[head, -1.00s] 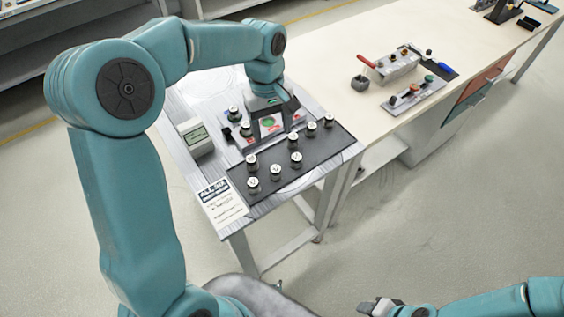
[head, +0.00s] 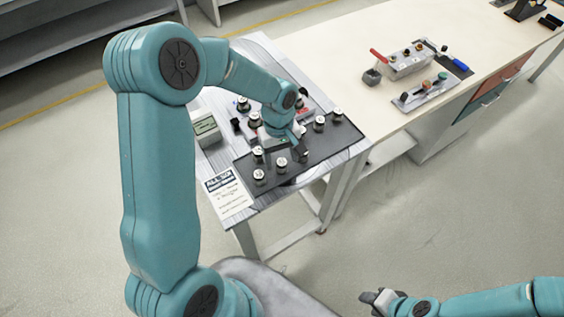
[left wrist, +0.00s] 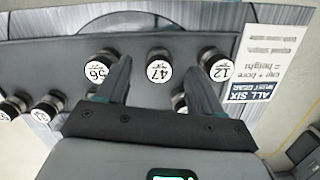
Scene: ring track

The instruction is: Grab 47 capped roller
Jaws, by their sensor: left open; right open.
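The capped roller marked 47 (left wrist: 158,68) stands upright with a white cap in the left wrist view, between roller 56 (left wrist: 100,68) and roller 12 (left wrist: 215,65). In the head view it appears to be the middle front roller (head: 281,164), its number too small to read. My left gripper (head: 285,151) is open above the dark mat (head: 318,150). In the left wrist view its fingertips (left wrist: 157,66) appear either side of roller 47; contact cannot be told. My right gripper (head: 381,299) is open and empty, low, away from the table.
Several other capped rollers stand close by on the mat. A printed card (head: 226,190) lies at the left front and a grey display box (head: 206,129) stands behind it. A bench (head: 350,80) with tools adjoins to the right.

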